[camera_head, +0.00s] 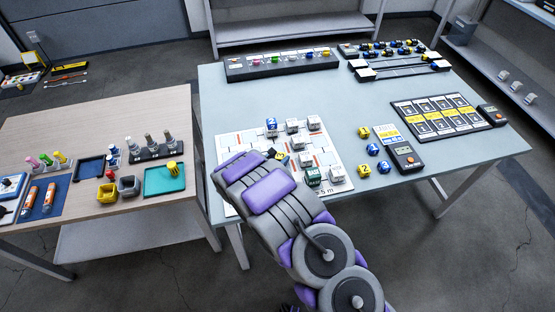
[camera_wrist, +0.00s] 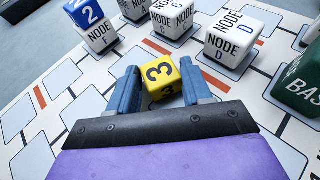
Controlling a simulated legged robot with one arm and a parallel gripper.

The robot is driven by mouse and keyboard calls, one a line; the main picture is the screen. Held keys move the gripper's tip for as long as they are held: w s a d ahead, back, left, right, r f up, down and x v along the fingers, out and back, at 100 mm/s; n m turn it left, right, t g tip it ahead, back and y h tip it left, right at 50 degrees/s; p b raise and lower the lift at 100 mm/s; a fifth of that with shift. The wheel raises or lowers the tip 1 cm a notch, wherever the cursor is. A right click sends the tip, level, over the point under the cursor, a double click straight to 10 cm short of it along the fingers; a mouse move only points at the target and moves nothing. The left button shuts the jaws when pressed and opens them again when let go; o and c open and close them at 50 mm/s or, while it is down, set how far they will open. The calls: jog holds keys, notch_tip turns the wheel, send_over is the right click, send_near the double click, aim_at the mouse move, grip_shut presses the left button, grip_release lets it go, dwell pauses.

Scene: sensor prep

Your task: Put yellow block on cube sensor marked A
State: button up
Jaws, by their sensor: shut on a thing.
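My gripper (camera_wrist: 160,88) is shut on a yellow block (camera_wrist: 159,74) marked 3, held between its two blue fingers above the printed board. White cube sensors stand ahead: node F (camera_wrist: 99,34) with a blue block marked 2 on top, node C (camera_wrist: 172,18), and node D (camera_wrist: 233,40). Another white cube (camera_wrist: 133,8) is cut off at the top edge. I cannot read an A on any cube in view.
A green cube marked BASE (camera_wrist: 300,85) stands at the right. Loose yellow blocks (camera_head: 364,170) and blue blocks (camera_head: 373,150) lie right of the board, near a handheld meter (camera_head: 405,156). A black panel (camera_head: 437,117) lies further right. Racks line the table's back edge.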

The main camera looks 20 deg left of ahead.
jog(key=shift+a, duration=0.2)
jog(key=o, duration=0.8)
jog(key=shift+a+f, duration=0.1)
jog(key=shift+a, duration=0.1)
jog(key=shift+o, duration=1.1)
jog(key=shift+d, duration=0.1)
jog(key=shift+d, duration=0.15)
jog(key=p+v, duration=0.2)
jog(key=v, duration=1)
jog(key=shift+s+p, duration=0.1)
jog(key=shift+p, duration=0.2)
